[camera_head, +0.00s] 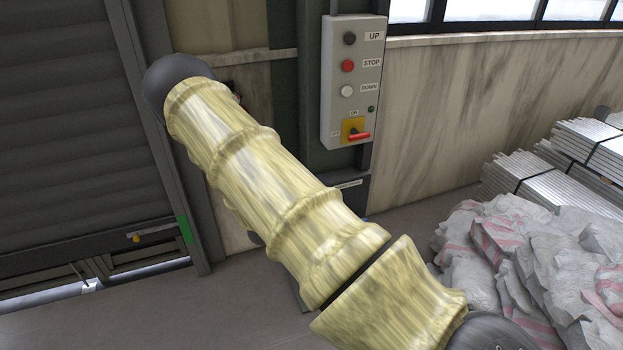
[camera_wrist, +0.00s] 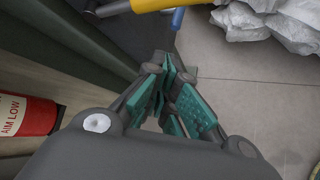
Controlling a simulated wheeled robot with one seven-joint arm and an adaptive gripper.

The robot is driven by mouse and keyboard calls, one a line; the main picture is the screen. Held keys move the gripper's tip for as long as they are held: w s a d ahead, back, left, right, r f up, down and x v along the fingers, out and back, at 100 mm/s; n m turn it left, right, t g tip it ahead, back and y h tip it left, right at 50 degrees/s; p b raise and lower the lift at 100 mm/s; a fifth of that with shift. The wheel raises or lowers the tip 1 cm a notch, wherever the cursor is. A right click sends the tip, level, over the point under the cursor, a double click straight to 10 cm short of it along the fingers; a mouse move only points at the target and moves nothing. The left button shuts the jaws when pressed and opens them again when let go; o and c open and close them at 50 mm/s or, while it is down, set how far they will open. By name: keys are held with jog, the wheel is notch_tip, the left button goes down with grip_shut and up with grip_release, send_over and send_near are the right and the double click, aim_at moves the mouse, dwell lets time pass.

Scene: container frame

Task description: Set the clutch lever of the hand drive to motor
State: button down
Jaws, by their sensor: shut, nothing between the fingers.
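My gripper (camera_wrist: 178,70) shows in the wrist view, its dark fingers with teal pads closed together and nothing between them. Beyond the fingertips, at the top edge, are a yellow bar (camera_wrist: 150,4) and a small blue-tipped part (camera_wrist: 178,18). Both are cut off by the frame, and I cannot tell whether either belongs to the hand drive or its clutch lever. The fingertips look apart from them. In the head view my sleeved arm covers the middle, and my gripper and the clutch lever are not visible there.
A grey control box (camera_head: 326,80) with UP, STOP and DOWN buttons and a red-handled switch (camera_head: 358,136) hangs on the post. A roller door (camera_head: 60,120) is at left. Wrapped sacks (camera_head: 520,250) and stacked bars (camera_head: 590,150) lie right. A red extinguisher (camera_wrist: 25,115) stands left in the wrist view.

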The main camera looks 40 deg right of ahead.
jog(key=shift+w+a+r+b, duration=0.15)
jog(key=shift+w+a+r, duration=0.1)
jog(key=shift+a+r, duration=0.4)
jog(key=shift+w+a+r+b, duration=0.15)
jog(key=shift+w+a+r, duration=0.15)
jog(key=shift+a+r, duration=0.35)
jog(key=shift+w+a+r+b, duration=0.15)
jog(key=shift+w+a+r, duration=0.1)
jog(key=shift+a+r, duration=0.4)
jog(key=shift+d+r, duration=0.1)
jog(key=s+a+f+m+t+y, duration=0.1)
jog(key=s+a+f+m+y, duration=0.4)
jog(key=s+a+f, duration=1.05)
jog(key=s+a+m+g+y, duration=0.1)
jog(key=s+a+m+y, duration=0.2)
jog(key=s+a, duration=0.4)
jog(key=s+a+m+g+y, duration=0.1)
jog(key=s+a+m+y, duration=0.1)
jog(key=s+a, duration=0.5)
jog(key=s+f, duration=0.1)
jog(key=s, duration=0.4)
jog(key=shift+s+m+y, duration=0.2)
jog(key=shift+m+y, duration=0.2)
jog(key=shift+a, duration=0.1)
